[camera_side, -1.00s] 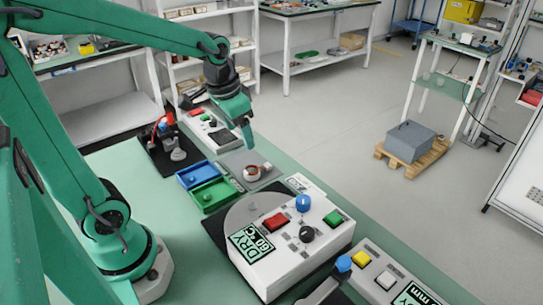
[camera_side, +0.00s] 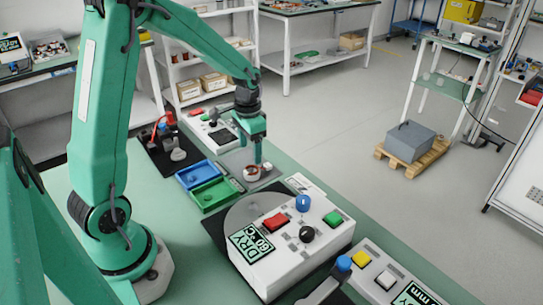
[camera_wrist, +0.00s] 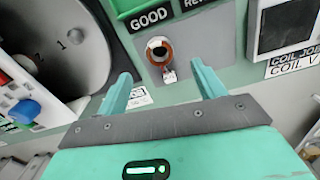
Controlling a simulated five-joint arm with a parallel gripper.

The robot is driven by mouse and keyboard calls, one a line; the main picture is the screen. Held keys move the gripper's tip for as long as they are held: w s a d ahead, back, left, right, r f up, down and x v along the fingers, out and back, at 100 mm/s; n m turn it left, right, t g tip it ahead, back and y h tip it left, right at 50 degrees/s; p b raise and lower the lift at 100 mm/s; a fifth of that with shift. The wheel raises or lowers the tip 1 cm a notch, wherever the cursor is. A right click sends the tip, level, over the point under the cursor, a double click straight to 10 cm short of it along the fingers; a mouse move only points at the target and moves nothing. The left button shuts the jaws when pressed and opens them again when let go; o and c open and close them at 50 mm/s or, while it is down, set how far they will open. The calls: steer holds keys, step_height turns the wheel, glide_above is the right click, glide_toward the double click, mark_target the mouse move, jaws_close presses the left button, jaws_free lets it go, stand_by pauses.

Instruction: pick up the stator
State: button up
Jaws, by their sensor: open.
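The stator (camera_side: 251,173) is a small ring with a copper-coloured inside, standing on a grey plate (camera_side: 268,177) on the green bench. In the wrist view the stator (camera_wrist: 159,50) shows as a white-rimmed ring with a dark centre and a small white piece at its lower side. My gripper (camera_side: 254,158) is just above and beside the stator in the side view, pointing down. In the wrist view my gripper (camera_wrist: 162,82) has its two green fingers wide apart, with nothing between them, and the stator lies beyond the tips, roughly midway between them.
Blue (camera_side: 195,174) and green (camera_side: 212,193) trays sit left of the plate. The white DRY box (camera_side: 285,240) with knobs stands in front. A dark mat (camera_side: 168,155) with a red-topped tool and a white panel (camera_side: 215,132) are behind.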

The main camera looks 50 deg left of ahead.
mark_target(252, 167)
steer(key=shift+f, duration=1.3)
steer(key=shift+f, duration=2.6)
steer(key=shift+w, duration=0.1)
steer(key=c, duration=1.1)
steer(key=shift+c, duration=0.2)
steer(key=shift+r, duration=0.15)
